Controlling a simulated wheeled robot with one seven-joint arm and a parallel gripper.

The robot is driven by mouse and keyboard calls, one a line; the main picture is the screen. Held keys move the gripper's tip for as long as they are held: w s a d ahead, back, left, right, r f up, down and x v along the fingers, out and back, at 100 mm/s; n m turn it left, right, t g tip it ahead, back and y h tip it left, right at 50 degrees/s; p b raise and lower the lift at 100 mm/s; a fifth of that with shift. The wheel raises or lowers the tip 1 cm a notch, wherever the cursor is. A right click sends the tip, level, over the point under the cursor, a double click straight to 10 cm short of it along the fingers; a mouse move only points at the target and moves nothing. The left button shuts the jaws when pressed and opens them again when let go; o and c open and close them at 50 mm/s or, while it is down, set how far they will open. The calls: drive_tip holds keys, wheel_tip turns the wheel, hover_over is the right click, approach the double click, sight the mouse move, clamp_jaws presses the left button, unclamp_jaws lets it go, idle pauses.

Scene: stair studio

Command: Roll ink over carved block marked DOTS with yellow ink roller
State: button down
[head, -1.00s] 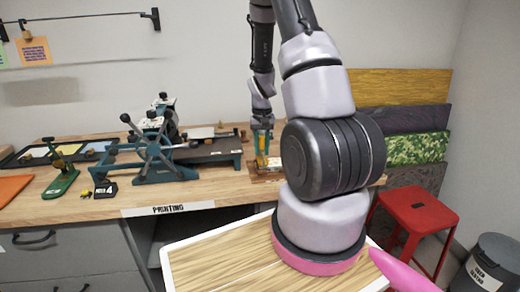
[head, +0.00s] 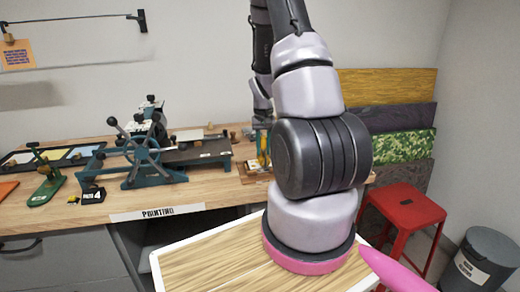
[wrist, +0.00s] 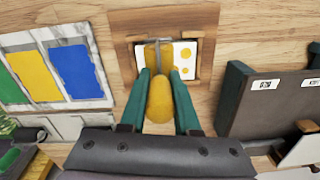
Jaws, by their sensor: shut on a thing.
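My gripper (wrist: 160,100) is shut on the yellow ink roller (wrist: 160,103), whose handle sits between the green fingers in the wrist view. The roller's yellow drum (wrist: 152,54) is over the left part of a white carved block with yellow dots (wrist: 184,60). I cannot tell whether the drum touches the block. The block sits in a wooden frame (wrist: 207,20) on the bench. In the head view my gripper (head: 262,150) is partly hidden behind my arm, and the wooden frame (head: 246,174) shows beside it.
An ink tray (wrist: 58,65) with green, yellow and blue areas lies left of the frame. The teal printing press (head: 150,155) stands on the bench (head: 100,210), its dark bed close to the frame. A red stool (head: 408,208) stands at right.

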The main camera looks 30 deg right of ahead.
drive_tip(key=shift+s+d, duration=0.25)
drive_tip(key=shift+d, duration=0.6)
drive_tip(key=shift+s+d, duration=0.25)
drive_tip(key=shift+d, duration=0.6)
drive_tip(key=shift+w+a, duration=0.45)
drive_tip(key=shift+a, duration=1)
drive_tip(key=shift+w+a, duration=0.4)
drive_tip(key=shift+a, duration=1.1)
drive_tip(key=shift+w+a, duration=0.45)
drive_tip(key=shift+a, duration=1)
drive_tip(key=shift+r, duration=0.1)
wheel_tip(320, 180, up, 7)
